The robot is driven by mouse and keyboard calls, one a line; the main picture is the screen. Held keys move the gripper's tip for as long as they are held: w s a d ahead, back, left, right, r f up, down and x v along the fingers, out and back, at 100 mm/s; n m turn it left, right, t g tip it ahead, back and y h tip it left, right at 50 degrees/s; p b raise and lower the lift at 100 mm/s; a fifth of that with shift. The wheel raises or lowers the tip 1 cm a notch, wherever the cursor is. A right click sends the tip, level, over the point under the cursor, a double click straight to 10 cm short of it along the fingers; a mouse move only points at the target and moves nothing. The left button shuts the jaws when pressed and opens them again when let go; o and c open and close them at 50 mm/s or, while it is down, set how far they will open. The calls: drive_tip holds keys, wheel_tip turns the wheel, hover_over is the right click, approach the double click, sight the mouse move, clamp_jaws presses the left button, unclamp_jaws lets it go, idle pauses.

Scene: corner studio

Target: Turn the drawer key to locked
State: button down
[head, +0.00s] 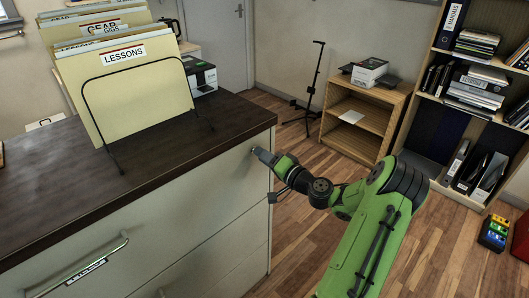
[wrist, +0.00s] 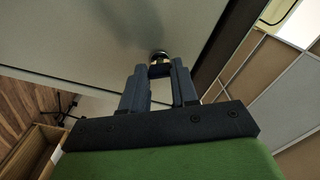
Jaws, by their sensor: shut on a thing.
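The drawer key (wrist: 159,69) shows in the wrist view between my fingertips, at a round metal lock (wrist: 159,55) on the pale cabinet front. My gripper (wrist: 160,75) is shut on the key. In the head view my gripper (head: 262,154) reaches the upper right of the drawer front (head: 190,190), near the cabinet's right edge. The key is mostly hidden there by the fingers. The angle of the key is too small to tell.
The dark cabinet top (head: 190,160) carries a wire rack of folders (head: 130,85). A drawer handle (head: 95,262) sits at lower left. A wooden shelf unit (head: 365,125) and bookcase (head: 430,140) stand behind. Wooden floor lies open between them and the cabinet.

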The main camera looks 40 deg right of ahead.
drive_tip(key=shift+m+p, duration=1.95)
drive_tip(key=shift+m, duration=1.25)
drive_tip(key=c, duration=0.9)
unclamp_jaws()
drive_tip(key=shift+o, duration=0.2)
drive_tip(key=s, duration=1.5)
drive_tip(key=shift+s+d+p, duration=0.25)
drive_tip(key=shift+s+p, duration=0.05)
drive_tip(key=shift+s, duration=0.1)
